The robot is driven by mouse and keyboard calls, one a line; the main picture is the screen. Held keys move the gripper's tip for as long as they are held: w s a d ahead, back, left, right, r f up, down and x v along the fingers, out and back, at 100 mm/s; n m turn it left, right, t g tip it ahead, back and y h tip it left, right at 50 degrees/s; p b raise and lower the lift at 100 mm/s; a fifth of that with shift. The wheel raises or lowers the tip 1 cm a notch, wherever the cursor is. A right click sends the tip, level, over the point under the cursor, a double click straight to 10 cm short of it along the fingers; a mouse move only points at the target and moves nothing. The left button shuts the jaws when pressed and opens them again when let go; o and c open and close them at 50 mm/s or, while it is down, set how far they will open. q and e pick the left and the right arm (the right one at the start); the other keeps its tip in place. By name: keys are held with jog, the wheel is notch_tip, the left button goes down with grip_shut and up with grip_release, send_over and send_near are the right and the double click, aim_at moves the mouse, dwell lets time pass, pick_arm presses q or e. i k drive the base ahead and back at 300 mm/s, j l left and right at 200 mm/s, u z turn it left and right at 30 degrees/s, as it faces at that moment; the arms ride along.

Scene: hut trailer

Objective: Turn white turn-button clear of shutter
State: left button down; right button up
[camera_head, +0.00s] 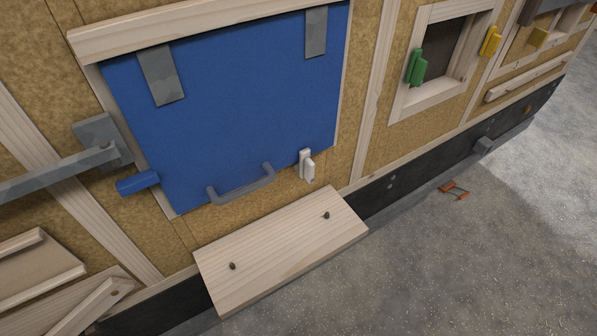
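The white turn-button (308,167) is on the wall at the lower right edge of the blue shutter (230,100). It stands about upright, its upper end over the shutter's bottom edge and its lower end over the tan wall below. The shutter lies closed against the wall, with two grey hinge straps at its top and a grey handle (241,190) near its bottom edge. A blue turn-button (138,183) lies roughly crosswise at the shutter's lower left edge. Neither of my grippers is in view.
A wooden shelf (281,247) with two dark bolts juts out below the shutter. A grey bar and plate (98,140) stick out at left. A framed window with a green button (416,67) and yellow button (490,41) is at right. An orange object (454,191) lies on the ground.

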aim_at(307, 166)
jog(key=k+l, duration=1.35)
jog(key=k, duration=0.15)
